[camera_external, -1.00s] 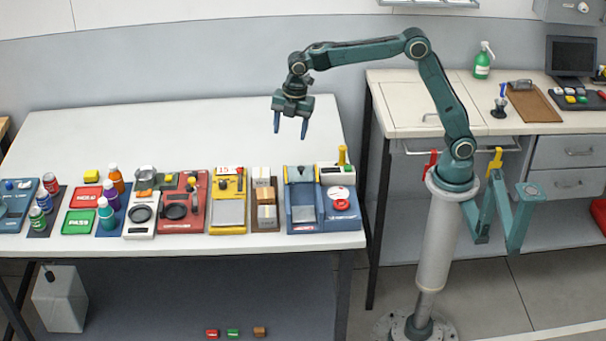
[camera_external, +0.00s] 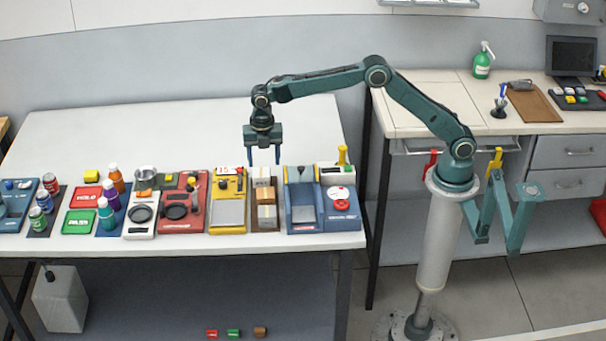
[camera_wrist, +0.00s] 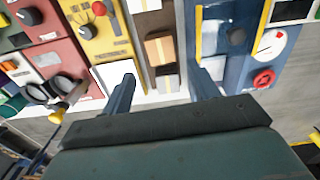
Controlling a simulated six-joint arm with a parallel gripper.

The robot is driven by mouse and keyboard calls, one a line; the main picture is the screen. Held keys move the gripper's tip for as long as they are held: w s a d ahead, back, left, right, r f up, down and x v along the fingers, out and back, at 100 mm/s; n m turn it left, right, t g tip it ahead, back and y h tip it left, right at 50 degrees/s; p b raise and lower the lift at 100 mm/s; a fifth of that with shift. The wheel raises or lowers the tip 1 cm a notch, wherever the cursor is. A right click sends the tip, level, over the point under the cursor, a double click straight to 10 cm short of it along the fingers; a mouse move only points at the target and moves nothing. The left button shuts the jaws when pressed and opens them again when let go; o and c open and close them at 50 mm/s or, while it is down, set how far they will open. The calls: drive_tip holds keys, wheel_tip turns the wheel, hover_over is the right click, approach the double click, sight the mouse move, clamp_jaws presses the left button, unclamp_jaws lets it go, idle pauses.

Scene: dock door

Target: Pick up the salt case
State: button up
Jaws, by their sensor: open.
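A brown tray (camera_external: 256,226) holds small cardboard boxes in a row on the white table. One tan box (camera_external: 266,195) is in the middle, a second box (camera_external: 267,216) is at the near end, and a pale box (camera_external: 262,176) is at the far end. I cannot read which is the salt case. My gripper (camera_external: 264,161) is open and empty, pointing down above the far end of this row. In the wrist view, the tan box (camera_wrist: 160,48) and a duller box (camera_wrist: 168,80) show between my spread fingers (camera_wrist: 163,86), apart from them.
A yellow device (camera_external: 228,212) stands close to the left of the tray and a blue device (camera_external: 303,213) to its right. Red and green trays and several bottles stand further left. The table's back half (camera_external: 150,130) is clear.

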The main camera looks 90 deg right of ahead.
sight(266, 190)
drive_tip(key=shift+f, duration=3.95)
drive_tip(key=shift+f, duration=2.6)
drive_tip(key=c, duration=0.7)
drive_tip(key=shift+c, duration=0.6)
drive_tip(key=shift+r, duration=0.1)
